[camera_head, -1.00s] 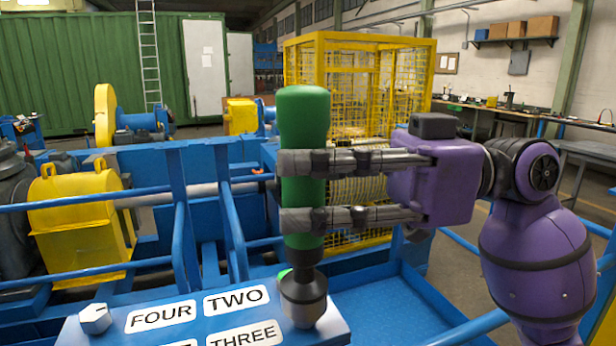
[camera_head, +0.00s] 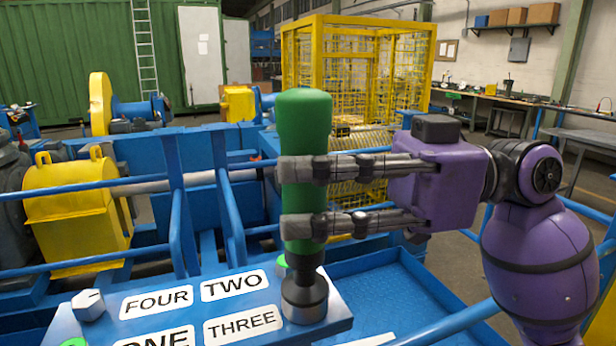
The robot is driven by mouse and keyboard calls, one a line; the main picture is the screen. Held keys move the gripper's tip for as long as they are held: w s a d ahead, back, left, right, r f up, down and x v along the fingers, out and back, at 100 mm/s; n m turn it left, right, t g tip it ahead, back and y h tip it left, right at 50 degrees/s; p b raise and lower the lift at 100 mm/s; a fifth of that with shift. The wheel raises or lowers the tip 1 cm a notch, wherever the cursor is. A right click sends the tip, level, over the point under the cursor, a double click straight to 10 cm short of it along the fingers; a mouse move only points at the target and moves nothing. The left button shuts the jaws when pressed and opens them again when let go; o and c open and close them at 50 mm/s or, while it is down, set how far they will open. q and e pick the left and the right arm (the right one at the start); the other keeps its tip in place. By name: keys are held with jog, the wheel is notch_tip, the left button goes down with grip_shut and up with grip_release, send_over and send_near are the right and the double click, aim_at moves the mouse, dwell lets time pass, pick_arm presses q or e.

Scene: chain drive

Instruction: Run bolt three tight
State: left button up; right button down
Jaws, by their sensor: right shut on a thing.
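My right gripper (camera_head: 300,196) is shut around the green handle (camera_head: 304,135) of an upright driver tool. The tool's dark socket (camera_head: 305,292) points down at the right end of the blue plate (camera_head: 334,312), just right of the label THREE (camera_head: 243,323). The socket hides any bolt under it, so I cannot see bolt three's head. Labels TWO (camera_head: 235,286), FOUR (camera_head: 157,302) and ONE (camera_head: 155,341) show on the plate. A bare silver hex bolt (camera_head: 89,304) stands left of FOUR. My left gripper is not in view.
A green mark (camera_head: 282,262) shows behind the socket, and another (camera_head: 73,343) lies near ONE at the bottom edge. Blue rails (camera_head: 180,210) stand behind the plate. A blue tray floor (camera_head: 385,290) lies to the right. A yellow mesh cage (camera_head: 355,75) stands behind.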

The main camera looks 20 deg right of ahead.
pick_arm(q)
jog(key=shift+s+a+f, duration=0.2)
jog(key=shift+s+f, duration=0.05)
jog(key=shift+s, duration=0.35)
pick_arm(e)
jog(key=shift+f, duration=0.15)
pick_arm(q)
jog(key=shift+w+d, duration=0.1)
pick_arm(e)
jog(key=shift+f, duration=0.1)
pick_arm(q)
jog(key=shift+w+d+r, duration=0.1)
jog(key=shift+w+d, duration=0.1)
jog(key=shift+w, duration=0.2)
pick_arm(e)
jog(key=shift+f, duration=0.1)
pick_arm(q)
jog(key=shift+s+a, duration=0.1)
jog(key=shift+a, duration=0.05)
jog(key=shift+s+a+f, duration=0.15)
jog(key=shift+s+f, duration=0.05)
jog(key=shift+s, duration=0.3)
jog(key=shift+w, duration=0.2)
pick_arm(e)
jog(key=shift+a+f, duration=0.1)
